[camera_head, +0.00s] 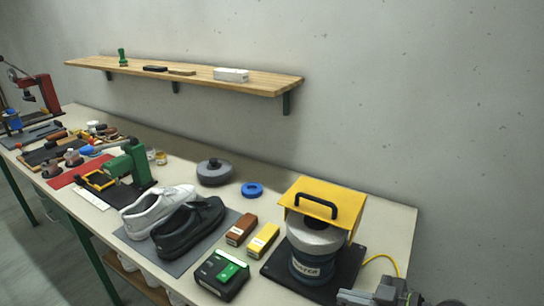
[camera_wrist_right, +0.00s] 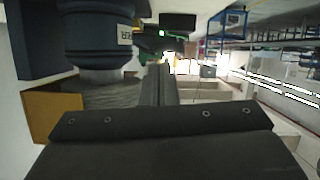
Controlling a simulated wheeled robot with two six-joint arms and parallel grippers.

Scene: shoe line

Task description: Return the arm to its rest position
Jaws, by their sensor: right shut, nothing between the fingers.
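My right gripper (camera_head: 352,297) is at the bottom right of the head view, partly cut off by the frame edge. It is beside the front right of the blue machine (camera_head: 312,266) with a grey top and a raised yellow cover (camera_head: 322,197). In the right wrist view the two fingers (camera_wrist_right: 160,84) are together with nothing between them. The same machine's blue body (camera_wrist_right: 98,32) and yellow part (camera_wrist_right: 52,118) show at the left of that view. I cannot tell whether the gripper touches it. My left gripper is not in view.
A white shoe (camera_head: 155,207) and a black shoe (camera_head: 188,228) rest on a grey mat (camera_head: 174,262). A brown box (camera_head: 241,229), a yellow box (camera_head: 263,240) and a black-green device (camera_head: 222,275) stand between mat and machine. A yellow cable (camera_head: 384,258) runs near my gripper.

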